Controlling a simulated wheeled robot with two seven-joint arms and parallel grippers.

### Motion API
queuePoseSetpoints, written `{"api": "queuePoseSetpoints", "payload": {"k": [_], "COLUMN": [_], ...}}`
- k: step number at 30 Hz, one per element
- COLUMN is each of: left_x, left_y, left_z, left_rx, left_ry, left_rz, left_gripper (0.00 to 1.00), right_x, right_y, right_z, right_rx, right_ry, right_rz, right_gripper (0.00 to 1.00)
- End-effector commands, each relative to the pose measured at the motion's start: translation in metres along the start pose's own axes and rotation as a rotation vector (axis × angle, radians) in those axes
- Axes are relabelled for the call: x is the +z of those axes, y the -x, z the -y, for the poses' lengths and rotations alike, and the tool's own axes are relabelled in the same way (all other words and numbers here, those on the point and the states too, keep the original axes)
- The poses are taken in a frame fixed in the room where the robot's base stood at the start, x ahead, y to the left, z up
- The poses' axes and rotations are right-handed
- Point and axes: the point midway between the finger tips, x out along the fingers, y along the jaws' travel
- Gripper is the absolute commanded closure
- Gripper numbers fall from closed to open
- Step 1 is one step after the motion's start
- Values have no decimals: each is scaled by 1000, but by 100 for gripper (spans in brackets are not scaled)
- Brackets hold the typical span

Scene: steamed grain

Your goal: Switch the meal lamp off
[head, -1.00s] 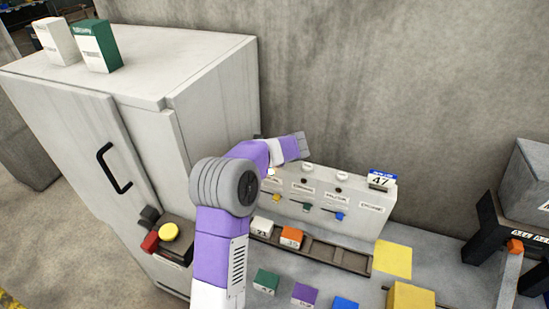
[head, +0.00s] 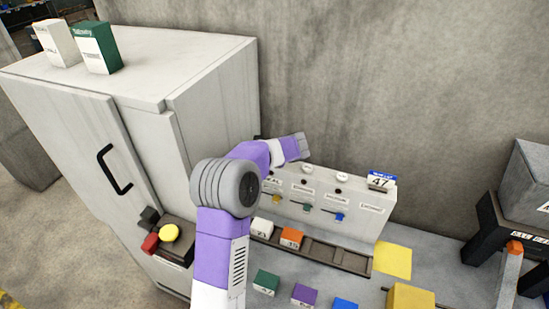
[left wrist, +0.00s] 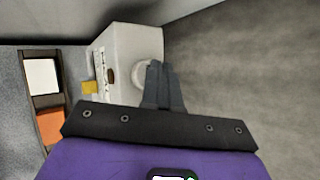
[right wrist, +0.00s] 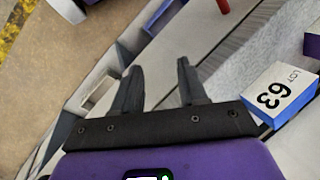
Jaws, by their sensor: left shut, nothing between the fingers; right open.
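The pale control panel (head: 335,205) stands against the wall, with a yellow lever (head: 276,200), a green lever (head: 306,208) and a blue lever (head: 340,217) on its front. Round white caps (head: 308,168) sit on top, each above a small dark spot on the front; no spot glows. The label at the left end is partly hidden by my left arm. My left gripper (left wrist: 160,68) is shut and empty at the panel's left end; in the left wrist view its fingertips are beside or against a white cap (left wrist: 147,73). My right gripper (right wrist: 158,65) is open and empty.
A white cabinet (head: 210,100) stands left of the panel. A rail (head: 335,257) with a white and an orange block lies before it, with coloured blocks nearer. A yellow pad (head: 393,260) is right.

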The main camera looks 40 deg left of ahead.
Motion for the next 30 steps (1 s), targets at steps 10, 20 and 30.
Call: {"api": "queuePoseSetpoints", "payload": {"k": [10,20,30], "left_x": [17,32,31], "left_y": [23,43,42], "left_z": [17,31,30], "left_rx": [-1,-1,-1], "left_ry": [2,1,1], "left_rz": [1,1,1], "left_gripper": [100,100,100], "right_x": [1,2,2], "right_y": [26,47,46], "right_z": [10,18,17], "right_rx": [0,0,0], "right_ry": [0,0,0], "right_rz": [0,0,0], "right_gripper": [57,57,57]}}
